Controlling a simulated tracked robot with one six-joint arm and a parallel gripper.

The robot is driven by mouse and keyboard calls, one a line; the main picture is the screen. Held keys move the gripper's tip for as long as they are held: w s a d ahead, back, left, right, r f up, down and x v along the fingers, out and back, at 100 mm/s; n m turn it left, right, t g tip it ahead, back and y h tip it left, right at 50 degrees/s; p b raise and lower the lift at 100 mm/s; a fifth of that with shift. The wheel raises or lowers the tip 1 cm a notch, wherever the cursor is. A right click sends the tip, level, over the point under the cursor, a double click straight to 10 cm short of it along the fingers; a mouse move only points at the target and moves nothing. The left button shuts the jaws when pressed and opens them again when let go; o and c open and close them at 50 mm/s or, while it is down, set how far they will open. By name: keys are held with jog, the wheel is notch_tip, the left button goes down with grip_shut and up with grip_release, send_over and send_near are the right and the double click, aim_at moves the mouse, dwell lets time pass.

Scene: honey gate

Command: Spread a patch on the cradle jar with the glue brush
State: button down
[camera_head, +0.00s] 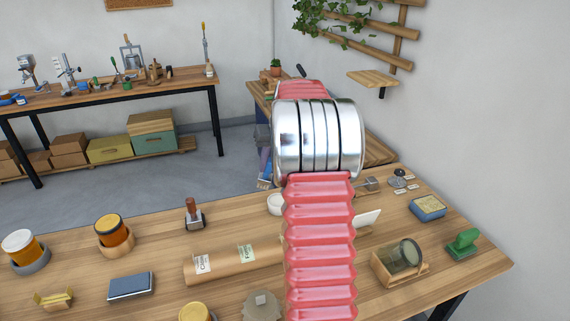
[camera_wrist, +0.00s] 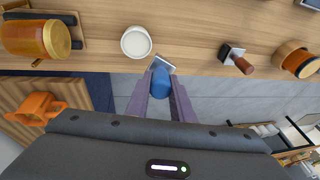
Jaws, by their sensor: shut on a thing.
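The glue brush, with a blue handle (camera_wrist: 161,82) and a pale flat end, is between the purple fingers of my gripper (camera_wrist: 161,92) in the wrist view. My gripper is shut on it, beside a white round bowl (camera_wrist: 136,42). An amber jar (camera_wrist: 35,38), seemingly the cradle jar, lies on its side on a dark cradle (camera_wrist: 75,21) at the wrist view's upper left, apart from the brush. I see no patch of glue on its visible side. In the head view, my arm hides this jar and most of my gripper.
A red-handled stamp-like tool (camera_head: 193,214) and a jar in a wooden ring (camera_head: 113,235) stand left of the bowl (camera_head: 275,203). A paper-labelled roll (camera_head: 225,263) lies in front. A wooden box with a round glass (camera_head: 400,262) and a green stamp (camera_head: 463,243) are at right.

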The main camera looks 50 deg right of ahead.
jog(key=s+d, duration=0.2)
jog(key=d, duration=0.1)
jog(key=s+d, duration=0.1)
jog(key=shift+d+f, duration=0.15)
jog(key=shift+f, duration=0.1)
jog(key=shift+f, duration=0.1)
jog(key=shift+f, duration=2.9)
jog(key=shift+f, duration=0.5)
notch_tip(320, 180, up, 7)
dwell(1.0)
jog(key=shift+m, duration=0.4)
dwell(0.5)
